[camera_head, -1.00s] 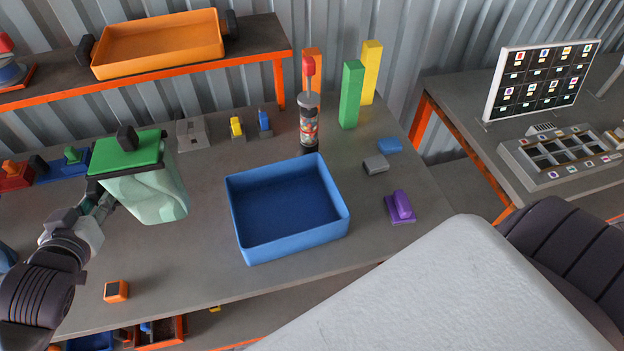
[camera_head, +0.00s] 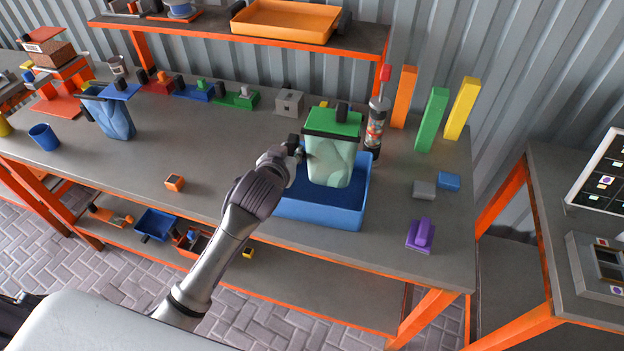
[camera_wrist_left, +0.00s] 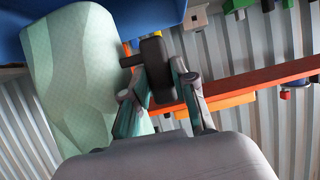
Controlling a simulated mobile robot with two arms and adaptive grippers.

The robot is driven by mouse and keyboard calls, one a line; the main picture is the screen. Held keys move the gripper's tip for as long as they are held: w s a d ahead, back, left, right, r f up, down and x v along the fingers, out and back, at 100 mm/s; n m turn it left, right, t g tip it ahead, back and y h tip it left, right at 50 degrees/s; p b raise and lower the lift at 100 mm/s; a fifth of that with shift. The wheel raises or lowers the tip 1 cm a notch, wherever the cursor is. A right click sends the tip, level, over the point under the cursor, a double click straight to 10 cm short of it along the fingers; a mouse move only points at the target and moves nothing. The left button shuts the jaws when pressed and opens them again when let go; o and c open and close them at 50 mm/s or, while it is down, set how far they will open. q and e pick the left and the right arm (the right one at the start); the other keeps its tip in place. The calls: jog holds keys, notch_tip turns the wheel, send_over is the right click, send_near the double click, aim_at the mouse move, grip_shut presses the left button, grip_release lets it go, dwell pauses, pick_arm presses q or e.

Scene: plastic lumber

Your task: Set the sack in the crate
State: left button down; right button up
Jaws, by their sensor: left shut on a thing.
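The sack (camera_head: 330,165) is pale green with a green top and dark knobs. It is upright over the blue crate (camera_head: 322,214), within its outline in the head view; I cannot tell whether its base touches the crate floor. My left gripper (camera_head: 296,150) is at the sack's left side, shut on it by a dark knob. In the left wrist view, the fingers (camera_wrist_left: 164,92) close around that knob beside the sack (camera_wrist_left: 85,75); the blue crate (camera_wrist_left: 125,14) is at the top. My right gripper is not in view.
A clear dispenser with a red top (camera_head: 376,125) stands close behind the crate. Orange, green (camera_head: 431,120) and yellow blocks stand to the right. A purple piece (camera_head: 420,235) lies right of the crate. A second, blue sack (camera_head: 112,118) stands left. The table left of the crate is mostly clear.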

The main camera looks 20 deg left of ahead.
pick_arm(q)
notch_tip(320, 180, down, 6)
jog(key=shift+f, duration=0.1)
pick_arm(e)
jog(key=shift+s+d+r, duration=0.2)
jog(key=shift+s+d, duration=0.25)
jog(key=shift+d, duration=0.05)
pick_arm(q)
jog(key=shift+f, duration=0.1)
jog(key=c, duration=0.9)
grip_release()
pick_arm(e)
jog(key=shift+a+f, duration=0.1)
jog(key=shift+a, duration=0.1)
